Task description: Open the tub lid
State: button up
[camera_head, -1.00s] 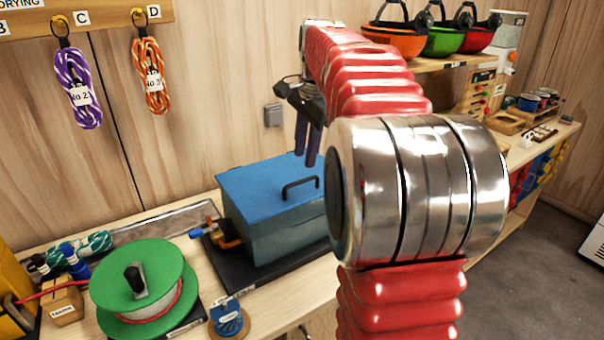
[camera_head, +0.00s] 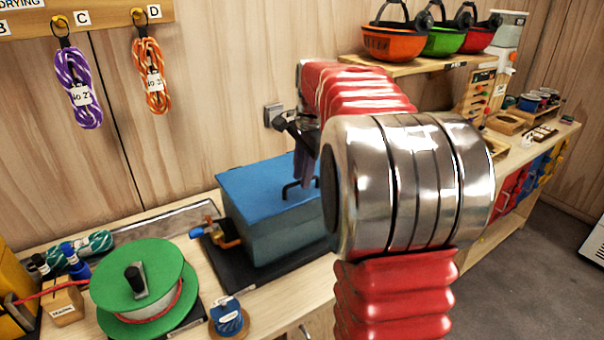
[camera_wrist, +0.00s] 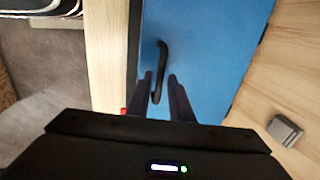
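The tub (camera_head: 275,232) is a grey-blue box with a flat blue lid (camera_head: 245,185), which is closed. A dark bar handle (camera_head: 300,187) stands on the lid near its front edge, partly hidden by my arm. In the wrist view the blue lid (camera_wrist: 205,50) fills the middle and the handle (camera_wrist: 161,60) runs lengthwise between my fingers. My gripper (camera_wrist: 160,77) is open, its two dark fingers apart on either side of the handle in that view. In the head view my gripper (camera_head: 302,180) points down at the handle; contact cannot be told.
A tap with a blue lever (camera_head: 205,232) sticks out at the tub's left. A green reel (camera_head: 140,285) and a blue spool (camera_head: 228,318) stand on the bench to the left. Ropes hang on the wall. A helmet shelf (camera_head: 420,66) is at upper right.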

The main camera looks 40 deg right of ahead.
grip_shut()
jog(key=shift+a, duration=0.1)
jog(key=shift+r, duration=0.1)
dwell(0.3)
